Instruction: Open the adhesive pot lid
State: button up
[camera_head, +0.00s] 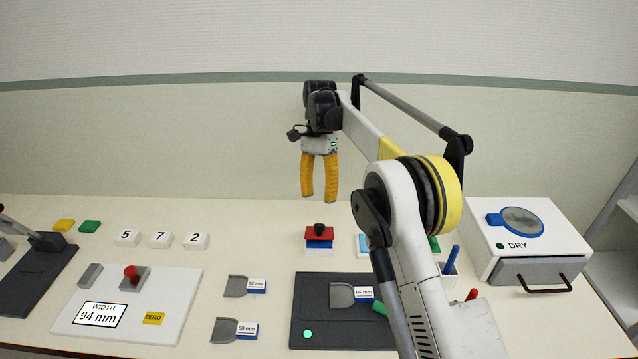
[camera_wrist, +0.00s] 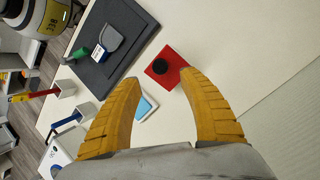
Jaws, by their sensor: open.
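The pot I take as the adhesive pot (camera_head: 319,250) stands on the counter near the middle, a small white and blue box. Its red lid (camera_head: 320,236) lies on top, with a black knob (camera_head: 319,227). In the wrist view the red lid (camera_wrist: 151,80) and its round black knob (camera_wrist: 160,66) show from above, between and just beyond the fingertips. My gripper (camera_head: 319,198) is open and empty, its yellow fingers pointing down above the pot, apart from it. The gripper (camera_wrist: 159,76) also shows in the wrist view.
A dark mat (camera_head: 310,298) with a 66 mm gauge lies in front of the pot. A white DRY box (camera_head: 532,238) stands at right. A light-blue item (camera_head: 362,245) sits close right of the pot. A white width panel (camera_head: 185,305) lies at left.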

aim_at(313, 245)
jog(key=shift+v, duration=1.9)
